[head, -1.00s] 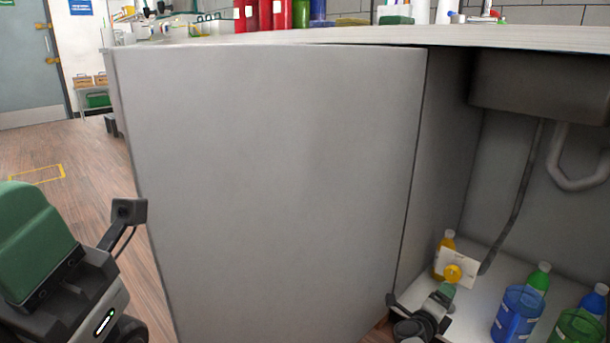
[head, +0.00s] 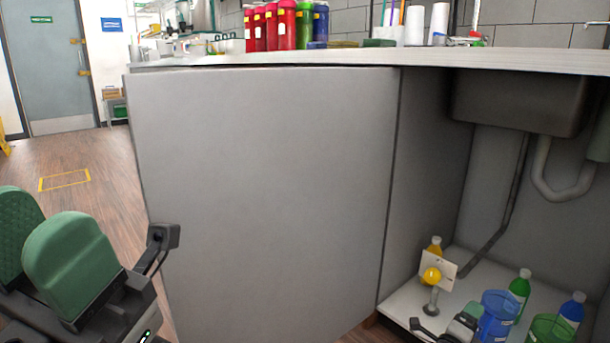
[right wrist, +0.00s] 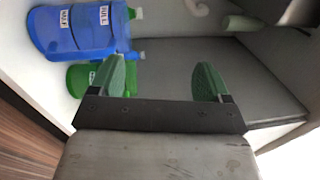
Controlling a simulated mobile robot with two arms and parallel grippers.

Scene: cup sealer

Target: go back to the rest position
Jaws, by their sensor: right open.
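My right gripper (head: 466,320) shows small at the bottom of the head view, at the front of the open cabinet by the jugs. In the right wrist view my right gripper (right wrist: 163,82) has its two green fingers wide apart with nothing between them. A blue jug (right wrist: 65,35) and a green jug (right wrist: 88,78) lie beyond and beside its left finger. My left gripper (head: 45,245) is large at the lower left of the head view, outside the grey cabinet panel (head: 260,200). Its green fingers overlap in the picture, so their gap is unclear.
A sink basin (head: 520,100) and pipe hang above.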

